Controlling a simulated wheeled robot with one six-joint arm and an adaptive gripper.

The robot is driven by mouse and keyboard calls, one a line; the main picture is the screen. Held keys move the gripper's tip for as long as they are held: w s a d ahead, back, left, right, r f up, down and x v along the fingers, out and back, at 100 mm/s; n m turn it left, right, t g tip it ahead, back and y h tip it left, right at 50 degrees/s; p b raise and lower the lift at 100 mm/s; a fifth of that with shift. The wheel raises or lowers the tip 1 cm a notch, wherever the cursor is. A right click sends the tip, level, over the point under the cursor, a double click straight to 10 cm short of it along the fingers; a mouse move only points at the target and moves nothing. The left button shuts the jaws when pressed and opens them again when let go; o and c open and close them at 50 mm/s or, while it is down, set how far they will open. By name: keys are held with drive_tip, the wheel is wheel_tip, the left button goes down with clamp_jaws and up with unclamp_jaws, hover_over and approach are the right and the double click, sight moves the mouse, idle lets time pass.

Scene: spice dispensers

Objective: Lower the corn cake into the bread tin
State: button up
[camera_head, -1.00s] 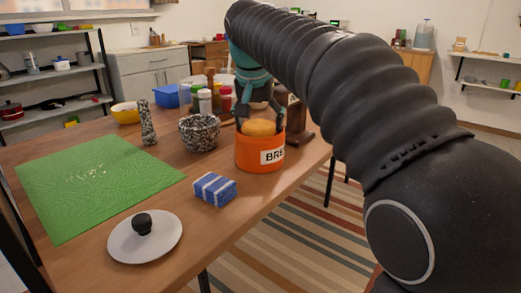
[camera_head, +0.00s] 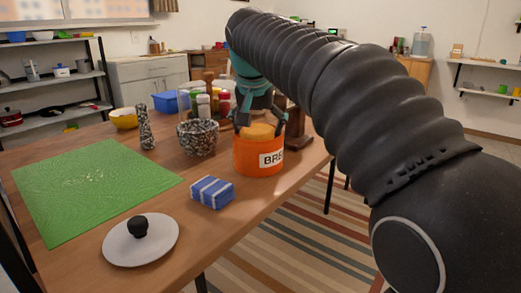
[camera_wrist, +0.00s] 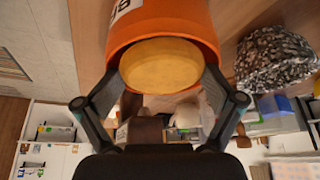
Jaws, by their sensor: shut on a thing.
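The corn cake (camera_head: 258,131) is a round, golden-yellow disc at the mouth of the orange bread tin (camera_head: 262,157). The tin stands upright on the table and its label is partly visible. My gripper (camera_head: 259,127) comes down from above with one finger on each side of the cake. In the wrist view, the cake (camera_wrist: 161,65) sits between the fingertips and overlaps the open end of the tin (camera_wrist: 165,22). My gripper is shut on the cake. The cake's lower part and the tin's inside are hidden.
A blue-and-white striped block (camera_head: 212,192) lies left of the tin. A speckled mortar (camera_head: 198,138), spice bottles (camera_head: 204,104) and a dark wooden stand (camera_head: 298,129) are close by. A white lid (camera_head: 141,246) lies near the front edge. The green mat (camera_head: 92,188) is clear.

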drive_tip(key=shift+o, duration=0.3)
drive_tip(key=shift+s+a+f, duration=0.1)
drive_tip(key=shift+a+f, duration=0.1)
drive_tip(key=shift+f, duration=0.95)
drive_tip(key=o, duration=1.4)
drive_tip(key=w+d+v, duration=0.1)
drive_tip(key=v, duration=1.2)
drive_tip(key=s+d+f+p, duration=0.1)
drive_tip(key=s+d+f, duration=0.1)
drive_tip(key=s+d, duration=0.25)
drive_tip(key=s+d+f+n+p, duration=0.1)
drive_tip(key=s+d+f, duration=0.5)
drive_tip(key=s+f, duration=0.3)
drive_tip(key=s+d+f+n+p, duration=0.1)
drive_tip(key=s+d+f, duration=0.5)
drive_tip(key=s+f, duration=0.4)
wheel_tip(320, 180, down, 6)
drive_tip(key=shift+f+t+y+p, duration=0.1)
drive_tip(key=shift+t+y+p, duration=0.2)
drive_tip(key=shift+t+p, duration=0.1)
